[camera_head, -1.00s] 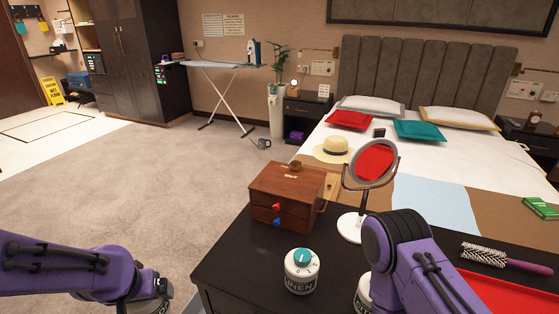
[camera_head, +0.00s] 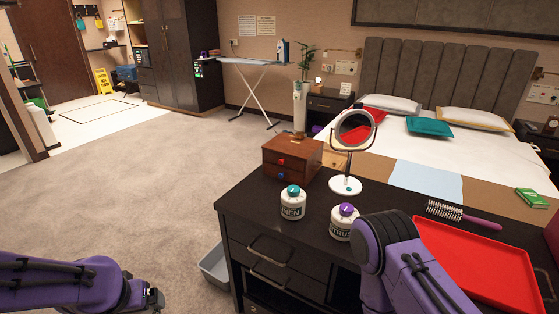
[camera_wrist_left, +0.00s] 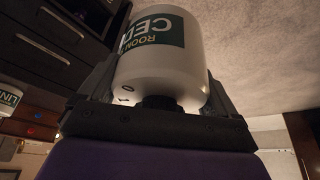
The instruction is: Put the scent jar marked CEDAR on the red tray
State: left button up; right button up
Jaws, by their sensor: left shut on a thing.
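The CEDAR jar (camera_wrist_left: 165,50) is white with a dark green label. In the left wrist view it sits between the fingers of my left gripper (camera_wrist_left: 158,88), which is shut on it. In the head view my left gripper (camera_head: 152,299) is at the bottom left, over the carpet and left of the dresser; the jar is hidden or out of frame there. The red tray (camera_head: 455,248) lies on the right of the dresser top, empty where it shows. My right arm covers part of its left side; the right gripper is out of view.
On the dark dresser top (camera_head: 250,205) stand a teal-capped LINEN jar (camera_head: 292,207), a purple-capped CITRUS jar (camera_head: 341,226), a wooden drawer box (camera_head: 292,160) and a mirror (camera_head: 347,184). A hairbrush (camera_head: 465,216) lies behind the tray. A grey bin (camera_head: 215,268) stands beside the dresser.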

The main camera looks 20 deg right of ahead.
aim_at(466, 253)
jog(key=k, duration=0.7)
jog(key=z, duration=2)
jog(key=i, duration=0.15)
jog(key=u, duration=0.05)
